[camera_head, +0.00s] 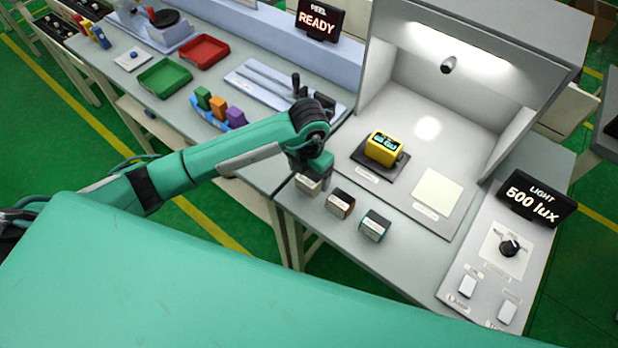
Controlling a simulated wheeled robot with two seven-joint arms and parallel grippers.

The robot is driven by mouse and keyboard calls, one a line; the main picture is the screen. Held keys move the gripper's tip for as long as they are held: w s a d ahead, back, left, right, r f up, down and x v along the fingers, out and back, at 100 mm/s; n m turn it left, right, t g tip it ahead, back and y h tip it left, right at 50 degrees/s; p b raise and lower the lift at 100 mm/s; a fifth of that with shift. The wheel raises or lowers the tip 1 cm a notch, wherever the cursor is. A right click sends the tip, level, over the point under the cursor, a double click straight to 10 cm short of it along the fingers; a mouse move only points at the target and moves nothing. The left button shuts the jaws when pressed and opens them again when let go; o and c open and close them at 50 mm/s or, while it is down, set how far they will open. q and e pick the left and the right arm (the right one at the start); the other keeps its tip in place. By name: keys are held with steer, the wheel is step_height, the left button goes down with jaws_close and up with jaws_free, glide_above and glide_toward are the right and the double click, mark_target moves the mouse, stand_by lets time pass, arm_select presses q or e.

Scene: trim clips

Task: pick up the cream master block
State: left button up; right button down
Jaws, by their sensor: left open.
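The cream master block (308,185) is the leftmost of the three small blocks in a row at the table's front edge. My left gripper (311,177) is right at it, pointing down, and covers its upper part. The sensor-sized gap between the fingers is too small to make out, and I cannot tell whether they touch the block. A brown block (340,204) and a teal block (375,225) stand to its right. My right gripper is out of view.
A yellow meter (383,149) sits on a dark pad in the lit booth. A pale square plate (437,190) lies beside it. A light control panel (484,262) is at right. Green (164,78) and red (203,51) trays and coloured clips stand at left.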

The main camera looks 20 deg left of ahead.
mark_target(309, 177)
arm_select(q)
step_height(309, 177, down, 2)
steer(key=shift+s+f+p, duration=0.1)
steer(key=shift+p, duration=0.3)
steer(key=shift+f, duration=0.45)
steer(key=c, duration=1.1)
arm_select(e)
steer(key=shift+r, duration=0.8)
arm_select(q)
steer(key=shift+r, duration=0.15)
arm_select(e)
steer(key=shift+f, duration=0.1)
